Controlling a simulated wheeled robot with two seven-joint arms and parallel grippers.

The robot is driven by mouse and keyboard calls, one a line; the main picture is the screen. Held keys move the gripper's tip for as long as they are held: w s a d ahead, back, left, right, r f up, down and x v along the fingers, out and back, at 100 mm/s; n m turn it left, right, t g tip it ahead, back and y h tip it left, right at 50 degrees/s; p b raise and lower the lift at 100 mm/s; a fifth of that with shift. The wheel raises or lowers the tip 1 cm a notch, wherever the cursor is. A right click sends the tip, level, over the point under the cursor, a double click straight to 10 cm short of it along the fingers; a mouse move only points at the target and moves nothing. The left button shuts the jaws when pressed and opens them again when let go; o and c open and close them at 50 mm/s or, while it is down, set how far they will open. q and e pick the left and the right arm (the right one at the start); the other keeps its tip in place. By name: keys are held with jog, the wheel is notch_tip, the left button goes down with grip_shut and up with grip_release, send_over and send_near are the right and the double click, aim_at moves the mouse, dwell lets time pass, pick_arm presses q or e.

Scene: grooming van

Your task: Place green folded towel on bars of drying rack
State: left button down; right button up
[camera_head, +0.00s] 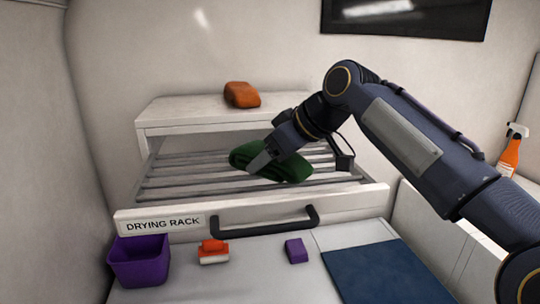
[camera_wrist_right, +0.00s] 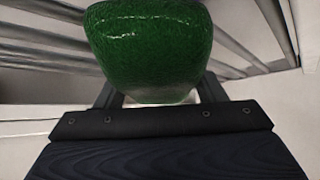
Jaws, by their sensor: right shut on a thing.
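The green folded towel (camera_head: 286,168) is in my right gripper (camera_head: 262,158), over the bars of the pulled-out drying rack (camera_head: 165,183). In the right wrist view the towel (camera_wrist_right: 150,45) fills the space between the fingers, with the rack's bars (camera_wrist_right: 50,55) behind it. My right gripper is shut on the towel. In the head view the towel looks very close to the bars; I cannot tell whether it touches them. My left gripper is not in view.
An orange folded cloth (camera_head: 241,95) lies on the white top above the rack. The drawer front has a black handle (camera_head: 265,222). A purple bin (camera_head: 139,262), a red-and-white brush (camera_head: 213,252), a purple block (camera_head: 296,250) and a blue mat (camera_head: 385,275) are on the counter. A spray bottle (camera_head: 511,150) stands right.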

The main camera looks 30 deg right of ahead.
jog(key=shift+f, duration=0.1)
jog(key=o, duration=1)
jog(key=v, duration=1.2)
